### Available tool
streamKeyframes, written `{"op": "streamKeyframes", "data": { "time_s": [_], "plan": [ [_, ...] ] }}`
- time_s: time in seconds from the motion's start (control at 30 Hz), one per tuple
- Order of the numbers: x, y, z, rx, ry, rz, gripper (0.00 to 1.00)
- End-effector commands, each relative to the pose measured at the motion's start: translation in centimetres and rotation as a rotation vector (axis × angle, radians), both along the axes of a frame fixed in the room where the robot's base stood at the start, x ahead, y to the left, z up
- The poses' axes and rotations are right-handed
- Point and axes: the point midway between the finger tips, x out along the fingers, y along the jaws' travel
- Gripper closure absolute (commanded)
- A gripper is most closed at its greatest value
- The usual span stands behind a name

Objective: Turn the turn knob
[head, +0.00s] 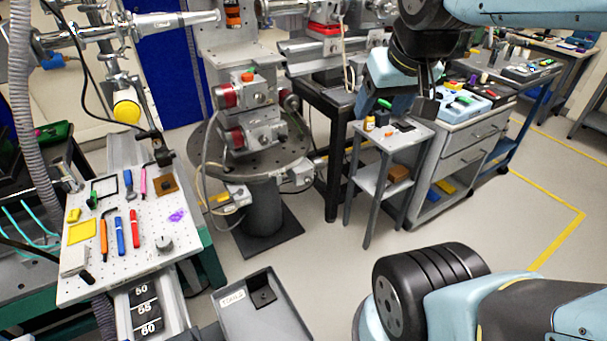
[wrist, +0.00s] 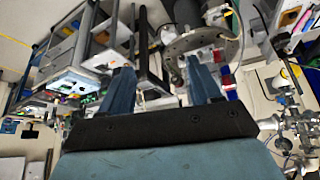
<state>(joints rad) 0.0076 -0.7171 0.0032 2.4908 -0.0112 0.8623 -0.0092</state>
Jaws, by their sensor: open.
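A small grey turn knob (head: 164,243) stands on the light perforated board (head: 150,258) at the lower left of the head view, to the right of the red marker. My gripper (head: 424,104) is far from it, up at the right of the head view, over the small grey side stand. In the wrist view my gripper (wrist: 160,68) has its two blue fingers spread apart with nothing between them. I cannot make out the knob in the wrist view.
Pens and tools, including an orange one (head: 103,240) and a blue one (head: 120,236), lie left of the knob. A grey open bin (head: 285,318) sits right of the board. A round-based instrument stand (head: 264,205) stands between board and gripper.

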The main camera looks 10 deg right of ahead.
Motion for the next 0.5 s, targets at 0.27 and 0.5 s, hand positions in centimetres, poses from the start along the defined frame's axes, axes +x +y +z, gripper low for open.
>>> {"op": "streamKeyframes", "data": {
  "time_s": [0.27,0.5],
  "plan": [
    [8.5,-1.9,-1.1,-0.096,-0.058,0.041,0.35],
    [16.6,-3.3,-3.3,-0.179,-0.121,0.110,0.35]
  ]
}}
